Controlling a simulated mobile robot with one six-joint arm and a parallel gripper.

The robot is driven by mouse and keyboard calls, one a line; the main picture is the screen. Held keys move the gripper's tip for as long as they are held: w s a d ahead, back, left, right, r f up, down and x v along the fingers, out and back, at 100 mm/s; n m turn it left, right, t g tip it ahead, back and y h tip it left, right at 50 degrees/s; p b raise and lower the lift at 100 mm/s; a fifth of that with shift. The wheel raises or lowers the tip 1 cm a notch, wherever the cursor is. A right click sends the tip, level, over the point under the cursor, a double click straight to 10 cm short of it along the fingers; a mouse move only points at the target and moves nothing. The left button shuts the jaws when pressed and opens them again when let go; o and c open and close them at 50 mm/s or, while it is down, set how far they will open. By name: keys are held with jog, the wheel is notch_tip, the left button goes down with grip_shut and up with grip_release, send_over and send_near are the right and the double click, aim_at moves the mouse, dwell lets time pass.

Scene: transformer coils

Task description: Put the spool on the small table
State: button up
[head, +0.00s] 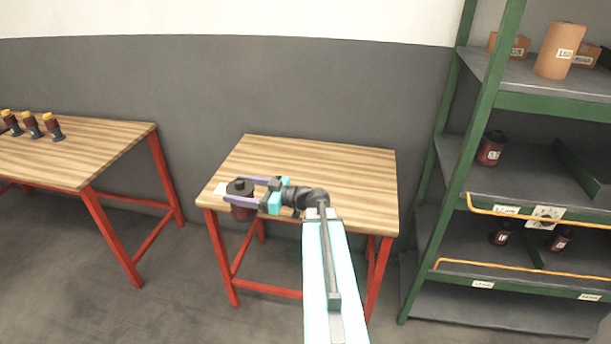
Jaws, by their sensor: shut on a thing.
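The small table (340,165) has a striped wooden top and red legs, and stands in the middle of the head view. My gripper (243,196) has purple fingers and is shut on a dark spool (240,186) with a black top and a dark red body. The spool is upright at the left front corner of the table top. Its lower part shows in front of the table's front edge. I cannot tell its exact height above the top. The fingers hide part of its middle.
A longer wooden table (90,150) with several small coils (52,127) stands at the left. A green-framed shelf (488,110) at the right holds dark red spools (491,149) and a large copper-coloured coil (559,50). The rest of the small table's top is clear.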

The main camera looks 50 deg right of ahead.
jog(key=s+d+m+h, duration=0.2)
jog(key=s+d, duration=0.3)
jog(key=d, duration=0.4)
jog(key=s+d+m+t+h+b, duration=0.1)
jog(key=s+d+h, duration=0.3)
jog(key=d, duration=0.6)
jog(key=s+d+m+t+h, duration=0.1)
jog(key=s+d+m+h, duration=0.1)
jog(key=s+d, duration=0.6)
jog(key=shift+d+f+m+h+b, duration=0.15)
jog(key=shift+d+m+h+b, duration=0.3)
jog(key=shift+d, duration=0.45)
jog(key=w+f+p, duration=0.1)
jog(key=w+p, duration=0.2)
jog(key=w, duration=1.3)
jog(key=shift+a+f, duration=0.15)
jog(key=shift+f, duration=0.1)
jog(key=shift+f, duration=0.15)
jog(key=shift+f+p, duration=0.7)
jog(key=shift+f, duration=0.9)
jog(key=shift+f, duration=0.1)
